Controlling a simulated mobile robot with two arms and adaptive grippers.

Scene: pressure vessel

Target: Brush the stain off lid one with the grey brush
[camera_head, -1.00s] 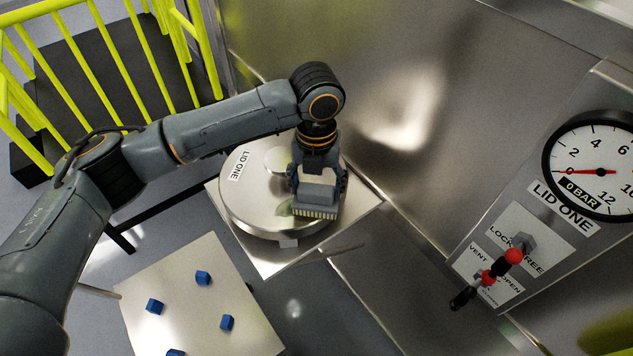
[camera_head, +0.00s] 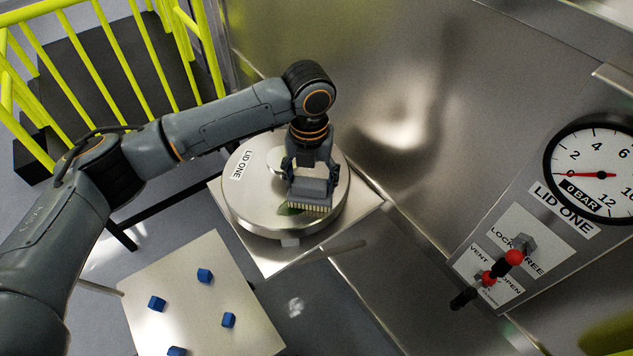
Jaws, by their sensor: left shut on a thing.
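Lid one (camera_head: 246,205) is a round, shiny metal lid lying flat on a square metal stand, with a "LID ONE" label at its upper left. My left gripper (camera_head: 310,183) is over the right part of the lid, shut on the grey brush (camera_head: 313,190). The brush's pale bristles point down at the lid's front right; I cannot tell for sure whether they touch it. A dark green stain (camera_head: 288,209) shows on the lid just left of the bristles, partly hidden by the brush. My right gripper is out of view.
A pale table (camera_head: 185,270) with several blue blocks (camera_head: 204,275) stands at the front left. A panel at the right has a gauge (camera_head: 600,168) reading about 0 and red-and-black levers (camera_head: 514,257). A metal wall rises behind the lid; yellow railings (camera_head: 120,60) stand at the upper left.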

